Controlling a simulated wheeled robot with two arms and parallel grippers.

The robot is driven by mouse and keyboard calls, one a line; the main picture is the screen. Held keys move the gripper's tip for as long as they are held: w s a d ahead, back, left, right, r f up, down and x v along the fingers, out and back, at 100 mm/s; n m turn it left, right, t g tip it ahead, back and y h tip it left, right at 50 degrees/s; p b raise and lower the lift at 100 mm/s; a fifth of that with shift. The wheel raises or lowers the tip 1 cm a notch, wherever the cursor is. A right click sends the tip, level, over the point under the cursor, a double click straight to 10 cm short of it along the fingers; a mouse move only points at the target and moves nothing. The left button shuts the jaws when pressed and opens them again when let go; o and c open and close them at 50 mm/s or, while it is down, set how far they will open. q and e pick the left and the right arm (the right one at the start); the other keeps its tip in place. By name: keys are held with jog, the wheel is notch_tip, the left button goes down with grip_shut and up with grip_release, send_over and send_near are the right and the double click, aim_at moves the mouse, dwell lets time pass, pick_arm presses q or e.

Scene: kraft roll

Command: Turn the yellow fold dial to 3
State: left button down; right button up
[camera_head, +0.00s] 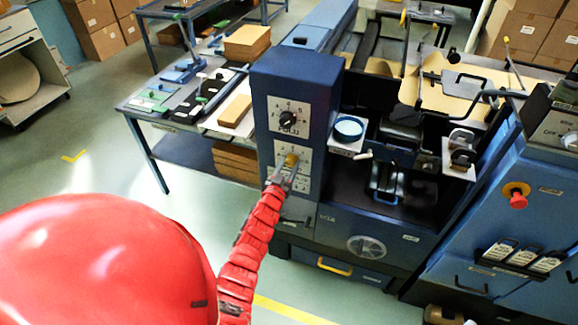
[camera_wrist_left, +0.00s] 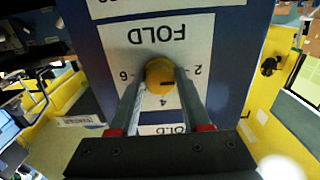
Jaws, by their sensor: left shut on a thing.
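The yellow fold dial (camera_head: 291,160) sits on a white plate (camera_head: 303,184) low on the front of the blue machine column (camera_head: 274,90). In the left wrist view the dial (camera_wrist_left: 158,72) is round, with a small dark mark near its lower right. The plate there reads FOLD upside down, with 6, 4 and 2 around the dial. My left gripper (camera_head: 284,174) is shut on the dial, with one finger (camera_wrist_left: 185,98) on each side. The fingers hide part of the scale, and I cannot tell which number the dial points to. My right gripper is out of view.
A black dial (camera_head: 288,119) on another white plate is just above. To the right are a blue round dish (camera_head: 348,128) on a small shelf and a handwheel (camera_head: 367,247). A red knob (camera_head: 517,198) is on the right cabinet. A table with tools (camera_head: 190,100) stands at left.

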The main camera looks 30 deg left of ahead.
pick_arm(q)
jog(key=shift+f+m+b, duration=0.1)
jog(key=shift+m+b, duration=0.5)
jog(key=shift+b, duration=0.45)
jog(key=m+b, duration=0.4)
jog(key=shift+b, duration=0.35)
jog(key=shift+m+b, duration=0.9)
jog(key=shift+m, duration=0.1)
jog(key=shift+r+m+b, duration=0.3)
jog(key=shift+m+b, duration=0.2)
jog(key=shift+m, duration=0.3)
jog(key=shift+r, duration=0.1)
jog(key=shift+c, duration=2.2)
grip_release()
jog(key=shift+o, duration=0.4)
jog(key=shift+w+f, duration=0.15)
jog(key=shift+f, duration=0.1)
